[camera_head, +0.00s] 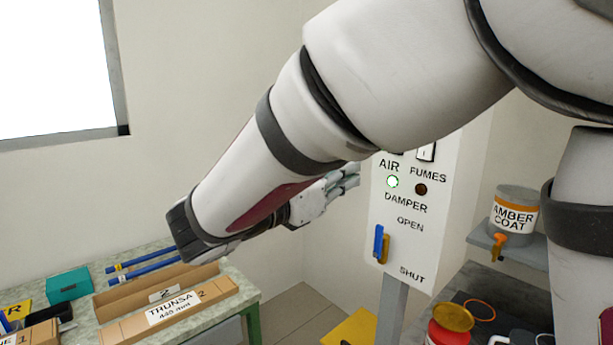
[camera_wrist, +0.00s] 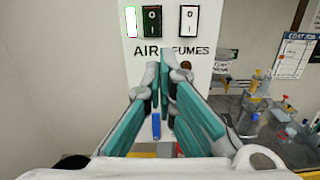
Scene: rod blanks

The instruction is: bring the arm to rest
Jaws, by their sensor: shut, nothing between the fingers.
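My gripper (camera_head: 347,182) is at the end of my arm, which stretches across the head view from upper right to lower left and folds back at the wrist. The gripper is shut and empty, raised in the air just left of the white control panel (camera_head: 384,277). In the wrist view its teal-padded fingers (camera_wrist: 164,70) come together at the tips in front of the panel (camera_wrist: 205,50). I cannot tell from the views how far the tips are from it.
The panel carries a lit green AIR lamp (camera_head: 392,182), a dark FUMES lamp (camera_head: 421,190) and a blue damper lever (camera_head: 378,243). A bench with a THUNSA carton (camera_head: 172,311) and blue rods (camera_head: 150,268) stands lower left. An AMBER COAT pot (camera_head: 513,214) sits on a right-hand shelf.

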